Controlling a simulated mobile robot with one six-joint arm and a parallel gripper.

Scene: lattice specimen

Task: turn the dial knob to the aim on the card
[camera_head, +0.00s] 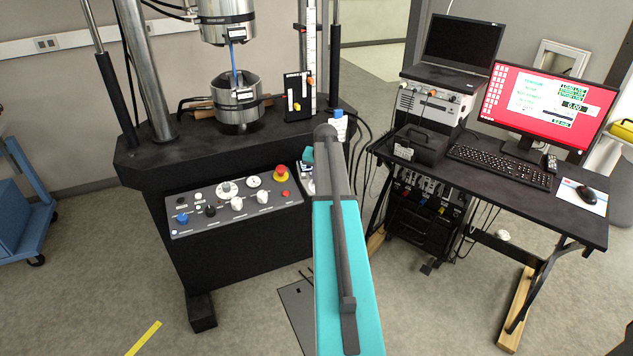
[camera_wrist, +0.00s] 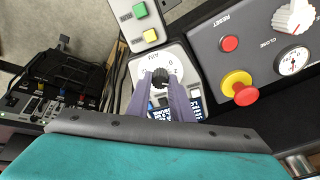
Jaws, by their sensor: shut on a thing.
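A small black dial knob (camera_wrist: 160,77) stands on a white dial plate (camera_wrist: 177,62) in the middle of the wrist view. The plate bears dark marks and lettering that seems to read AIM, turned in the picture; I cannot read the rest. My gripper (camera_wrist: 161,82) is shut on the knob, with a grey finger on each side of it. The knob's pointer is too small or covered to make out. In the head view my arm hides the knob and the gripper.
A box with green and yellow buttons (camera_wrist: 146,22) lies just beyond the dial. The control panel (camera_head: 236,206), with a red-topped emergency stop (camera_wrist: 239,86), is close on the right in the wrist view. A desk (camera_head: 580,222) with a red-screened monitor (camera_head: 545,105) stands right of my arm.

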